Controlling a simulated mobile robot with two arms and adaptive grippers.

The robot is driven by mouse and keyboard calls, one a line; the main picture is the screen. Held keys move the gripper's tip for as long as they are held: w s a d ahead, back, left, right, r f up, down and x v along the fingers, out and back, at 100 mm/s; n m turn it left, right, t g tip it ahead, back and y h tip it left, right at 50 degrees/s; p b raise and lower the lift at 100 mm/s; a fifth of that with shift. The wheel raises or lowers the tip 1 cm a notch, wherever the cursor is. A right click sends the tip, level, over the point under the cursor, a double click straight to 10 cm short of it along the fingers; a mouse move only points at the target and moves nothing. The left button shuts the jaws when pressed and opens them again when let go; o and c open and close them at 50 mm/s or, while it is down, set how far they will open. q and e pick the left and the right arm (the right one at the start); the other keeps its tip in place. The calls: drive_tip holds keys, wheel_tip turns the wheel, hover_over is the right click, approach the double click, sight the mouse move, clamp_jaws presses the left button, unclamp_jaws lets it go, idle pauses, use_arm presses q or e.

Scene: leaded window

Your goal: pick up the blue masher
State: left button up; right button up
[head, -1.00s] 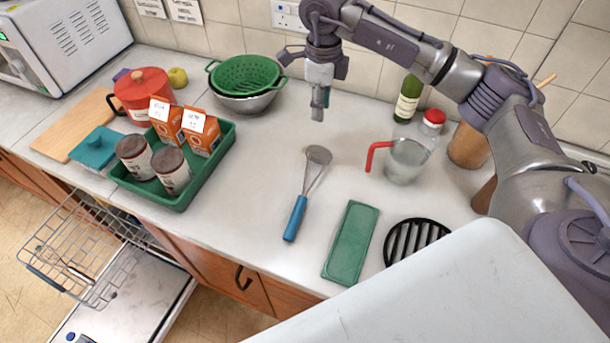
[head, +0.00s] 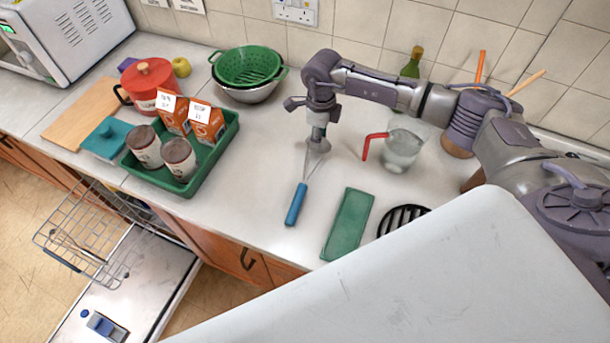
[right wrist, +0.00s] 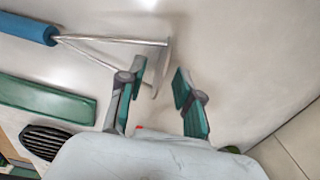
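The masher has a blue handle (head: 296,205) and a grey wire-and-plate head; it lies on the worktop, handle towards the front edge. It also shows in the right wrist view (right wrist: 28,29), handle at upper left. My right gripper (head: 318,145) is over the masher's head end and partly hides it in the head view. In the right wrist view its two teal-padded fingers (right wrist: 159,72) are apart, with the masher's plate seen between their tips. They do not hold it; the exact height gap cannot be told. My left gripper is not in view.
A green board (head: 348,224) and black trivet (head: 402,219) lie right of the masher. A glass jug (head: 402,150) with red handle stands close right of the gripper. A green tray (head: 190,182) with cartons and jars stands left. Colanders (head: 248,92) stand behind. The worktop between is clear.

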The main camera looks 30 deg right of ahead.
clamp_jaws()
drive_tip(key=shift+r, duration=0.1)
idle(0.4)
